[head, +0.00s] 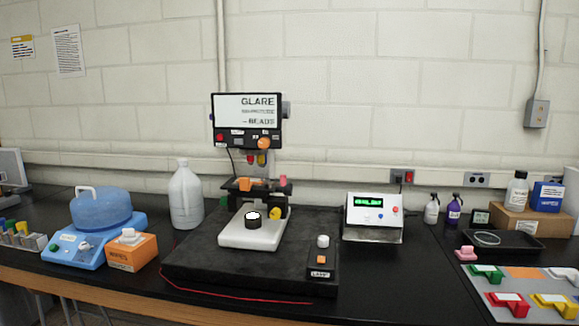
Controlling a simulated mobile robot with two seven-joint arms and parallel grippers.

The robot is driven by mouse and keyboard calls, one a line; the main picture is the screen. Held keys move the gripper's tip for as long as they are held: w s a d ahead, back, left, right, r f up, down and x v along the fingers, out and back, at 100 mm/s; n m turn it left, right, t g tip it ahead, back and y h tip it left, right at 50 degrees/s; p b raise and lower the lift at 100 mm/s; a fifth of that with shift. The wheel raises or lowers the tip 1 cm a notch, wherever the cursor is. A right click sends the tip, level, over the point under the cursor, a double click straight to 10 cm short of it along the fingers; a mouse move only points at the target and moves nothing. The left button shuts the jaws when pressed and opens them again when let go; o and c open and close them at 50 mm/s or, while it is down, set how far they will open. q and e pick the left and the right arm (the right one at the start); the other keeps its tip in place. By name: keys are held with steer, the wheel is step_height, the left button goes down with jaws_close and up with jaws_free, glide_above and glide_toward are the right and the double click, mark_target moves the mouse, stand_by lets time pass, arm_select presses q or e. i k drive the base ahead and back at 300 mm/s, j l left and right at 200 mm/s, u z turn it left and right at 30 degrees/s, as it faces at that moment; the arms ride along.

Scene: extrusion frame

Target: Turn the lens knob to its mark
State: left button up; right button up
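A bench instrument stands at the centre, with a screen (246,107) reading "GLARE" in its top line and "READS" in its bottom line. An orange round knob (264,143) sits on the panel below the screen, beside a red button (220,137). A grey knob (286,109) sticks out of the head's right side. I cannot tell which one is the lens knob, and no mark is legible. A black cylinder with a white top (253,220) stands on the instrument's white base (235,239). Neither of my grippers is in view.
The instrument stands on a black slab (200,262) with a small control box (321,262) at its right. A white display box (372,217) is to the right. A blue-lidded device (100,215), orange wipes box (131,252) and white jug (186,197) are left.

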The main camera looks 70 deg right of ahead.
mark_target(264, 142)
steer(key=z, duration=2.05)
